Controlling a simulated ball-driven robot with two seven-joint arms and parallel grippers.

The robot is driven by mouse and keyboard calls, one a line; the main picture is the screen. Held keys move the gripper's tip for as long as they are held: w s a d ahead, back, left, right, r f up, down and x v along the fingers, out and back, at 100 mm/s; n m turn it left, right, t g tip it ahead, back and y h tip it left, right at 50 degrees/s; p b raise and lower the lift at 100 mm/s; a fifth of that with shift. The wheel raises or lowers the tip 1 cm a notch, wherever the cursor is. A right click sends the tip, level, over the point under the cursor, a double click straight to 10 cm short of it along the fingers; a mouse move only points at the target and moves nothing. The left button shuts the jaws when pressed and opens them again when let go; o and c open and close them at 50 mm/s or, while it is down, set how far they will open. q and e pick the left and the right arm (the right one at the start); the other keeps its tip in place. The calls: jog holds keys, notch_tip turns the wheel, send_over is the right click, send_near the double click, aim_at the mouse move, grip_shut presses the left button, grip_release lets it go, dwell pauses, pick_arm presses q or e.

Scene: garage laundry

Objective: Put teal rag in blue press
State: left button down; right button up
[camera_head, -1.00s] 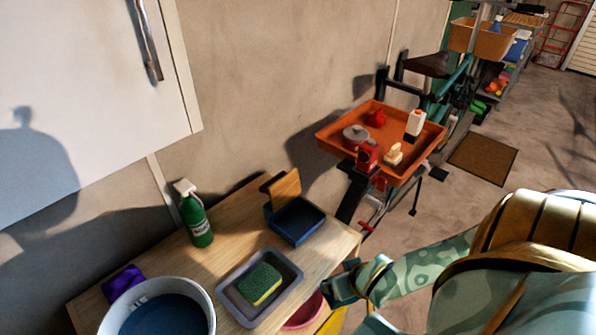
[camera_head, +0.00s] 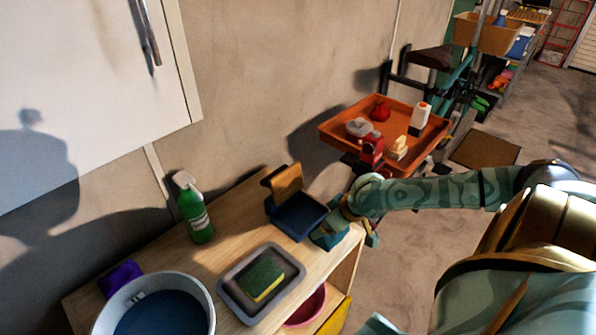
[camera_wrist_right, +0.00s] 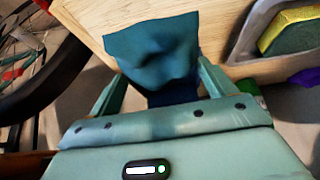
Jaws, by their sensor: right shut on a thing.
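The teal rag (camera_wrist_right: 152,48) hangs in my right gripper (camera_wrist_right: 165,88), which is shut on it in the right wrist view. In the head view the rag (camera_head: 328,236) shows at the table's right end, below my right gripper (camera_head: 343,218). The blue press (camera_head: 296,217) is an open dark blue box with a raised wooden lid (camera_head: 286,182). It stands on the table just left of the rag. I cannot tell whether rag and press touch. My left gripper is not in view.
On the wooden table (camera_head: 225,268) are a grey tray (camera_head: 226,292) with a green-yellow sponge (camera_head: 263,276), a green spray bottle (camera_head: 196,212), a purple cloth (camera_head: 121,277) and a white basin (camera_head: 207,300). An orange tray (camera_head: 345,133) with several items stands behind my right arm.

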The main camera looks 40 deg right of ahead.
jog(key=w, duration=0.2)
jog(key=w+b, duration=0.1)
jog(key=w, duration=0.4)
jog(key=shift+a+b, duration=0.3)
jog(key=shift+b, duration=0.1)
jog(key=w, duration=0.2)
jog(key=w+b, duration=0.1)
jog(key=w, duration=0.1)
jog(key=shift+a+f, duration=0.2)
jog(key=shift+s+f+b, duration=0.1)
jog(key=shift+f+b, duration=0.4)
jog(key=shift+f, duration=0.1)
jog(key=shift+s+r, duration=0.1)
jog(key=o, duration=0.8)
jog(key=shift+p+v, duration=2.55)
jog(key=shift+v, duration=3.45)
